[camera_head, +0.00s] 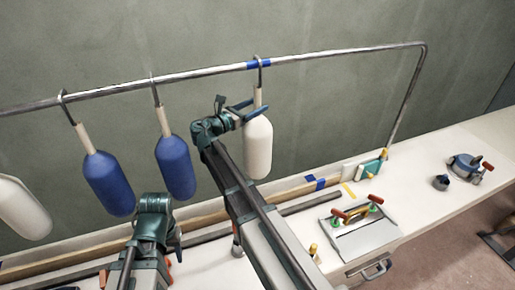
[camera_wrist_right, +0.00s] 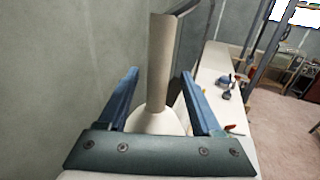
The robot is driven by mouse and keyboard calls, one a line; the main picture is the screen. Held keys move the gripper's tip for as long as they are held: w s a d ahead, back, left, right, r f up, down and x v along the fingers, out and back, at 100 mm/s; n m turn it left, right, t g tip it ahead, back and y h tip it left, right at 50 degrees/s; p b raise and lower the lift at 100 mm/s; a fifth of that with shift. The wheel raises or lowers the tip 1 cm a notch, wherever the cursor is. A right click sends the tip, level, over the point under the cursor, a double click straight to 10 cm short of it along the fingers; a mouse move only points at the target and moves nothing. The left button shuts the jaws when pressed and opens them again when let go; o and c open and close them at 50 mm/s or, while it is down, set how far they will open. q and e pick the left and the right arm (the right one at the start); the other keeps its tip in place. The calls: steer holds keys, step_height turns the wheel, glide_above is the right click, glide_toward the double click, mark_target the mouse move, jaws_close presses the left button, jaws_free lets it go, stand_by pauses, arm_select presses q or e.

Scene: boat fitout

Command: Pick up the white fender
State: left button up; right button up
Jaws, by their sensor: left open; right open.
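A white fender (camera_head: 258,148) hangs from the rail by a hook, below a band of blue tape. My right gripper (camera_head: 246,110) is open at its upper end. In the right wrist view the fender's pale neck (camera_wrist_right: 160,60) stands between the two blue fingers of the right gripper (camera_wrist_right: 160,75), with a visible gap on each side. The top of its white body (camera_wrist_right: 158,122) shows below. A second white fender (camera_head: 22,210) hangs at the far left, partly cut off. My left gripper (camera_head: 160,212) is open and empty, low in front of the blue fenders.
Two blue fenders (camera_head: 108,183) (camera_head: 175,166) hang between the white ones on the metal rail (camera_head: 200,74). A long white bench (camera_head: 430,165) runs below, holding a metal plate with red-handled tools (camera_head: 364,235) and a blue tool (camera_head: 466,165). The wall is close behind the rail.

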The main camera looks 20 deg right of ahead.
steer(key=x, duration=0.4)
steer(key=shift+w+d+f, duration=0.15)
steer(key=shift+w+d, duration=0.05)
steer(key=shift+d, duration=0.05)
jaws_close()
stand_by(1.1)
